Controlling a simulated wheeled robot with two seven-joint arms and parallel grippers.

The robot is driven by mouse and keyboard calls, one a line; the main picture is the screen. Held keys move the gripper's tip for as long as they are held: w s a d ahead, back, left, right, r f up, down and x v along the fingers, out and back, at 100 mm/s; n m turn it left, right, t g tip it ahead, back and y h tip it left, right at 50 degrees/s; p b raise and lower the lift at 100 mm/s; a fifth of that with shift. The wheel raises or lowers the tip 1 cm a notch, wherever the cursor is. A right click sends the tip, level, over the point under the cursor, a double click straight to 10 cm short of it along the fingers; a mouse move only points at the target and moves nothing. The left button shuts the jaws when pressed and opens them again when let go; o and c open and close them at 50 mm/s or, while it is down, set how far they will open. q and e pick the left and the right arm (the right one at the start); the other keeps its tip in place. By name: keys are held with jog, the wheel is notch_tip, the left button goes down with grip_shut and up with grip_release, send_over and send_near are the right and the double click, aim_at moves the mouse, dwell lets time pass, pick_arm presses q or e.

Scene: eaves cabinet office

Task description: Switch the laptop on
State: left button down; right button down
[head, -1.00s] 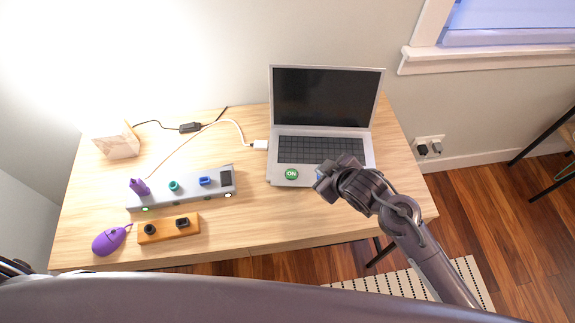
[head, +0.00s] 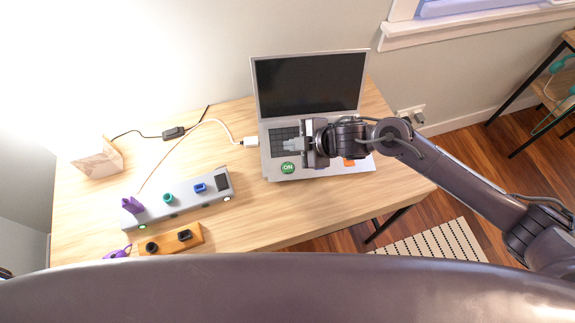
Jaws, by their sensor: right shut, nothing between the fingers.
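The laptop (head: 311,85) stands open on the wooden desk, its screen dark. A round green ON button (head: 288,168) is on the front left of its keyboard deck. My right gripper (head: 290,145) is shut and empty over the keyboard, its fingertips pointing left and just behind the ON button in the picture. I cannot tell whether it touches the keys. The gripper and wrist hide much of the keyboard and deck. My left gripper is not in view.
A white cable plug (head: 251,141) sits at the laptop's left side. A grey strip (head: 150,212) with coloured pieces and an orange block (head: 186,238) with black knobs lie left on the desk (head: 255,220). A lamp (head: 97,160) glows at the back left.

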aim_at(292, 169)
notch_tip(292, 169, down, 8)
jog(key=b, duration=0.7)
jog(key=shift+f, duration=0.1)
jog(key=shift+f+b, duration=0.3)
jog(key=shift+b, duration=0.1)
dwell(1.3)
jog(key=shift+f, duration=0.4)
jog(key=shift+f+b, duration=0.4)
jog(key=shift+b, duration=0.05)
dwell(0.4)
jog(key=shift+r, duration=0.15)
jog(key=shift+r+p, duration=0.7)
jog(key=shift+p, duration=0.1)
